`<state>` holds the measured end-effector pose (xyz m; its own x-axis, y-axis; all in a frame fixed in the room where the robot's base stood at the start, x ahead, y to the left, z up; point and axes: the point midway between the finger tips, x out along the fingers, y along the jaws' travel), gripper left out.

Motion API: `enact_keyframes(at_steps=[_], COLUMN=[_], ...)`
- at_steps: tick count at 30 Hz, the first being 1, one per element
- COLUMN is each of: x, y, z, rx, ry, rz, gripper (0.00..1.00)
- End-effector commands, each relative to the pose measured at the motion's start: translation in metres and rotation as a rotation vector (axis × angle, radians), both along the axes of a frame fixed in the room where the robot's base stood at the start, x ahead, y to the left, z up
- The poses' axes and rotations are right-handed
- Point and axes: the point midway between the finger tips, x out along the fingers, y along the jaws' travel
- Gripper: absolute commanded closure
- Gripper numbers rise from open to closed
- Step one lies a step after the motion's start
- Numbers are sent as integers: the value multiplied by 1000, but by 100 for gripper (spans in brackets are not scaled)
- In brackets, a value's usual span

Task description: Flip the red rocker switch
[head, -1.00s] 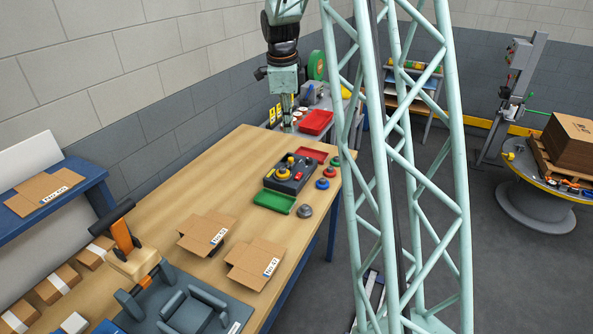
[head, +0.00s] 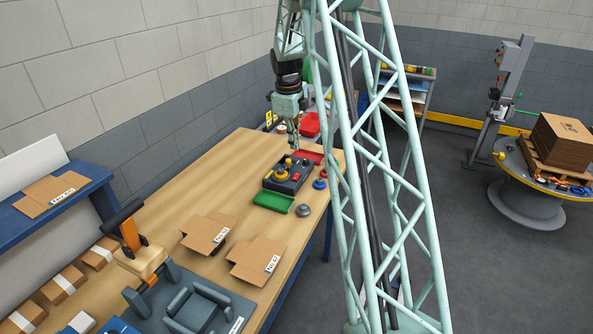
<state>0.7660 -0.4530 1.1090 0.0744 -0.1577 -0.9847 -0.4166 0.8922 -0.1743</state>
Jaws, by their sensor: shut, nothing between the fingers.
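A dark control box (head: 273,185) sits on the wooden workbench near its far right end. It carries a yellow dial (head: 281,172), a small yellow button and a small red part (head: 301,177) on its right side, which looks like the red rocker switch. The part is too small to tell which way it is tipped. My gripper (head: 293,147) points down above the back of the control box. It is shut and empty. I cannot tell whether its tips touch the box.
A green tray (head: 273,201) lies in front of the box, and a grey knob (head: 303,210) and a blue button (head: 320,184) lie beside it. Flattened cardboard boxes (head: 207,233) lie nearer on the bench. My lattice column hides part of the bench's right edge.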

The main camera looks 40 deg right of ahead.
Motion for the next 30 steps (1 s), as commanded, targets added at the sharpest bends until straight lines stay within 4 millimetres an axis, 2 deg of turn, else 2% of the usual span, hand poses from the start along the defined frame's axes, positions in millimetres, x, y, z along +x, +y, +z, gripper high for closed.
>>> enact_keyframes(at_steps=[8, 14, 30], x=[0, 0, 4], y=[0, -1, -10], z=[-2, -10, -67], rx=[1, 1, 2], ry=[1, 2, 3], rz=[1, 1, 1], gripper=[100, 100, 100])
